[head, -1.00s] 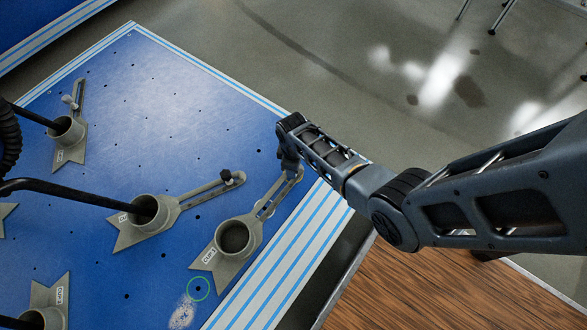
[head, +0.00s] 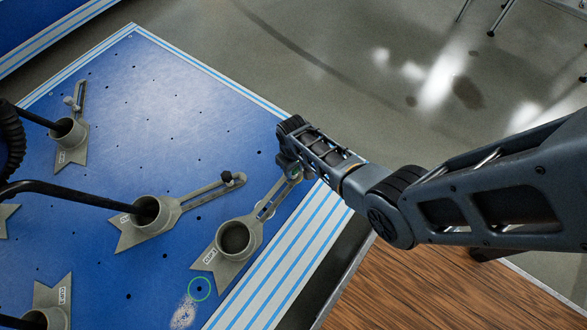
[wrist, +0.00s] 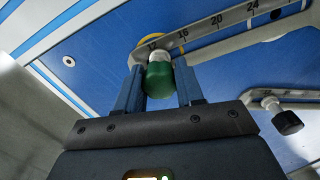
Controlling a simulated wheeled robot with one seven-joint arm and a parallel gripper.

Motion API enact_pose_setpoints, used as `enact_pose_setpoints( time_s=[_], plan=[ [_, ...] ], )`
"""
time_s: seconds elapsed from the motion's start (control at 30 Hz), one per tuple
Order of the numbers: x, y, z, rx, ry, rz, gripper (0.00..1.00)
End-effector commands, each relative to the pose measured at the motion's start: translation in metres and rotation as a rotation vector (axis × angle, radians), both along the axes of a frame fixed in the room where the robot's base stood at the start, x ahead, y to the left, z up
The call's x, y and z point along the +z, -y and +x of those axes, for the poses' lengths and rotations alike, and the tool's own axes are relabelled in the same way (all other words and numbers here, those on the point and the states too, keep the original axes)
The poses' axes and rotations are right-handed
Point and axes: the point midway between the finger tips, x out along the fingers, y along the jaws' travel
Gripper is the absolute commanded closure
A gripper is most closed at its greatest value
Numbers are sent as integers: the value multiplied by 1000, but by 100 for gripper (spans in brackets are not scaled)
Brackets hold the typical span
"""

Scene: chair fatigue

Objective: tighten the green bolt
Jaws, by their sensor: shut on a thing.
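The green bolt (wrist: 159,80) sits at the slotted end of a grey metal bar with a printed scale (wrist: 222,22) in the wrist view. My gripper (wrist: 160,88) has one finger on each side of the bolt head and is shut on it. In the head view my gripper (head: 291,168) is at the upper end of the slotted arm of the nearest grey clamp (head: 218,262), near the table's right edge. The bolt is mostly hidden there by my gripper. A yellow ring partly shows behind the bolt in the wrist view.
A second grey clamp (head: 135,236) with a black-headed bolt (head: 228,177) is to the left; black rods enter its cup and another's. The blue table (head: 160,90) has small holes and a striped edge. A wooden surface (head: 430,285) lies at lower right.

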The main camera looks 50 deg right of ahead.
Motion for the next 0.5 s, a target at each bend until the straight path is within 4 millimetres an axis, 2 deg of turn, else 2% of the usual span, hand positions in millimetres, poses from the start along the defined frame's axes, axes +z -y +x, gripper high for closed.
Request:
enact_pose_setpoints(
  time_s=[0.37,0.5],
  plan=[
    [0,-1,0,-43,-1,1,95],
    [1,-1,0,-162,0,2,95]
  ],
)
